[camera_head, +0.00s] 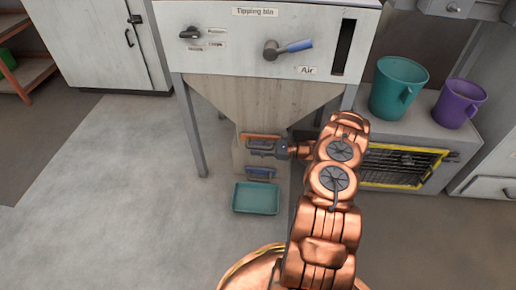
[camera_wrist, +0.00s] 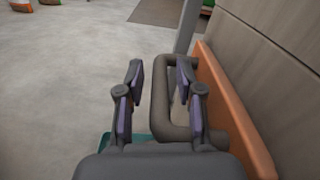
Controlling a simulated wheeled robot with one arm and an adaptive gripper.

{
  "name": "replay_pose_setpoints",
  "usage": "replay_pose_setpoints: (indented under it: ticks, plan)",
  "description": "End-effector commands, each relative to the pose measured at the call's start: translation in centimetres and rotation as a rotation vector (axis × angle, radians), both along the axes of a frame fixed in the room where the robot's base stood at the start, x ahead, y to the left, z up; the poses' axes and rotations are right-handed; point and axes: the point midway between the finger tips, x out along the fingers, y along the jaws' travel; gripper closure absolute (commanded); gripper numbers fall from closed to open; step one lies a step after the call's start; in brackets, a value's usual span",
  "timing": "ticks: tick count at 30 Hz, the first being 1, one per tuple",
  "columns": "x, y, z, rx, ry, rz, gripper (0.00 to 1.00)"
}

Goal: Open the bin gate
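The tipping bin (camera_head: 265,95) narrows to a chute with an orange gate plate (camera_head: 262,136) low on its front. In the wrist view the orange plate (camera_wrist: 228,105) runs along the right and carries a dark loop handle (camera_wrist: 160,105). My gripper (camera_wrist: 160,72) is open, its two fingers on either side of the handle's outer bar. The right finger reaches into the loop, between bar and plate; the left finger is outside. Gaps show on both sides of the bar. In the head view my gripper (camera_head: 264,149) is at the gate, partly covering the handle.
A teal tray (camera_head: 256,198) lies on the floor under the chute. A teal bucket (camera_head: 398,88) and a purple jug (camera_head: 459,103) stand on a cabinet at right. The floor at left is clear.

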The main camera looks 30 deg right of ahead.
Motion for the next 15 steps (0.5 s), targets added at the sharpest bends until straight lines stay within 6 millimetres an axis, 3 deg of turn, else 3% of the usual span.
replay_pose_setpoints:
  ticks: [1,9,15]
  plan:
    - [-0.01,-0.01,0.0,0.0,0.0,0.0,0.72]
    - [-0.01,0.0,-0.01,0.0,0.0,0.0,1.0]
    - [-0.01,0.0,-0.01,0.001,0.001,0.0,1.0]
